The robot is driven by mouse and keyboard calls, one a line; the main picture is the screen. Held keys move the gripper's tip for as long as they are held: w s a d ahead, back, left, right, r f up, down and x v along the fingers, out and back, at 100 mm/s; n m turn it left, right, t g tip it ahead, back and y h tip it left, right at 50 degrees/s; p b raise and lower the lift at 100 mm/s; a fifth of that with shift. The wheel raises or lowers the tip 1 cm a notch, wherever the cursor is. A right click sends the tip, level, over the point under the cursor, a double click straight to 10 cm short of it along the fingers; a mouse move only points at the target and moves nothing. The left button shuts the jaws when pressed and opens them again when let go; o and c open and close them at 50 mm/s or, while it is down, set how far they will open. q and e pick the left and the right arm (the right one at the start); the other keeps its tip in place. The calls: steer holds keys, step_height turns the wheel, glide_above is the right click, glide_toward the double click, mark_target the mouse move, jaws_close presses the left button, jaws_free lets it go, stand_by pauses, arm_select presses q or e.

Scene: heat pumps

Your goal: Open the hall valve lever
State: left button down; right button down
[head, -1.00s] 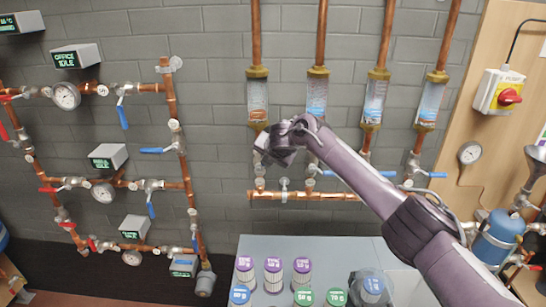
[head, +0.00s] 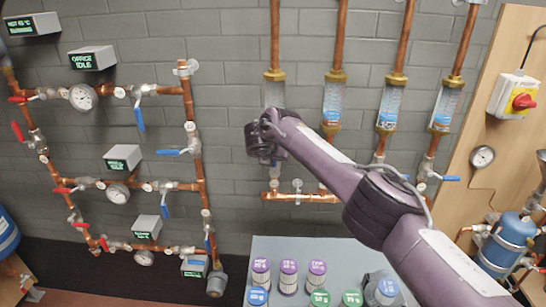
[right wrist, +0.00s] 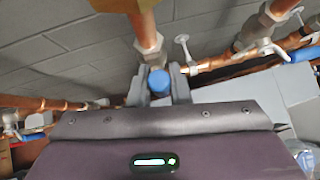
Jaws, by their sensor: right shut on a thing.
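My right gripper (head: 264,142) is at the lower end of the leftmost flow-meter pipe (head: 274,35), in front of the wall. In the right wrist view its fingers (right wrist: 158,86) are shut on a blue lever handle (right wrist: 158,80), seen end-on just below a metal valve fitting (right wrist: 149,45) on a copper pipe. In the head view the gripper hides this valve and its lever. I cannot read a hall label on this pipe. My left gripper is not in view.
Other flow-meter pipes (head: 335,95) stand to the right, partly behind my arm. A left pipe rack carries gauges, blue and red levers and display boxes (head: 92,58). A grey table (head: 290,247) with colored-lid canisters is below. A red-knob switch (head: 522,101) is right.

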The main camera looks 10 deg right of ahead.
steer(key=shift+f, duration=0.2)
steer(key=c, duration=1.3)
jaws_free()
steer(key=shift+a, duration=0.1)
steer(key=shift+c, duration=0.2)
steer(key=shift+r, duration=0.1)
steer(key=b+v, duration=0.2)
steer(key=v, duration=0.5)
steer(key=shift+s+r, duration=0.25)
steer(key=shift+r, duration=0.05)
steer(key=shift+a, duration=0.15)
